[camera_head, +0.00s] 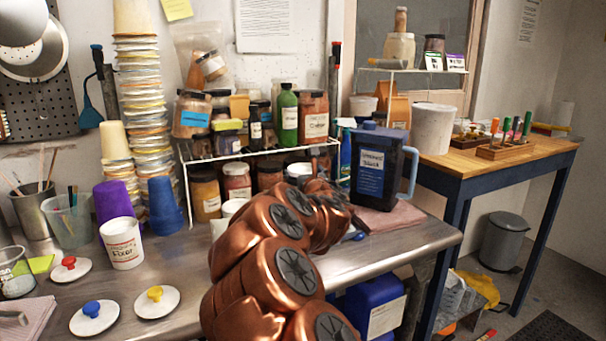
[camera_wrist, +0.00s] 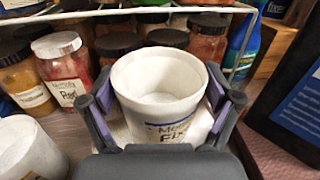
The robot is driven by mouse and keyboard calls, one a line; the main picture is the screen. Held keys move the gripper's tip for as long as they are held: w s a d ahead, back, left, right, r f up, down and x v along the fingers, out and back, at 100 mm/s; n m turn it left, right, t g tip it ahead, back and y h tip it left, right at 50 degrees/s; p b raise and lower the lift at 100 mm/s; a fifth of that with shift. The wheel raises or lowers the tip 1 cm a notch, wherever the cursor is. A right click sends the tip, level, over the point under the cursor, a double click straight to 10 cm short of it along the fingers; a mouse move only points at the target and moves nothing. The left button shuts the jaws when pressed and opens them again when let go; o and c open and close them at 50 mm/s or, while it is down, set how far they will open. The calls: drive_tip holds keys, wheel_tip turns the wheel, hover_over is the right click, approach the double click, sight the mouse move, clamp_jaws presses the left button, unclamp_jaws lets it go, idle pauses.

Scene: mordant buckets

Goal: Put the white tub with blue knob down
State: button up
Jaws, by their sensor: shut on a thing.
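My gripper (camera_wrist: 160,104) is shut on a white tub (camera_wrist: 160,84), its fingers with purple pads on either side of it. The tub is open at the top, upright, and looks empty. Its label has a blue line and partly hidden writing. No blue knob shows on the tub in the wrist view. I cannot tell whether its base touches the surface below. In the head view my copper arm hides most of the gripper and tub. A white lid with a blue knob (camera_head: 92,316) lies on the steel table at the front left.
Another white tub (camera_wrist: 28,150) stands left of the held one. Jars (camera_wrist: 63,72) and a wire shelf (camera_head: 262,152) stand behind. A dark blue jug (camera_head: 377,168) stands to the right on a pinkish cloth (camera_head: 398,216). Lids with red (camera_head: 70,268) and yellow knobs (camera_head: 156,300) lie front left.

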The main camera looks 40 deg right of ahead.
drive_tip(key=shift+f, duration=0.15)
drive_tip(key=o, duration=1)
drive_tip(key=shift+r, duration=0.25)
drive_tip(key=b+v, duration=0.1)
drive_tip(key=v, duration=1.1)
drive_tip(key=shift+f, duration=0.15)
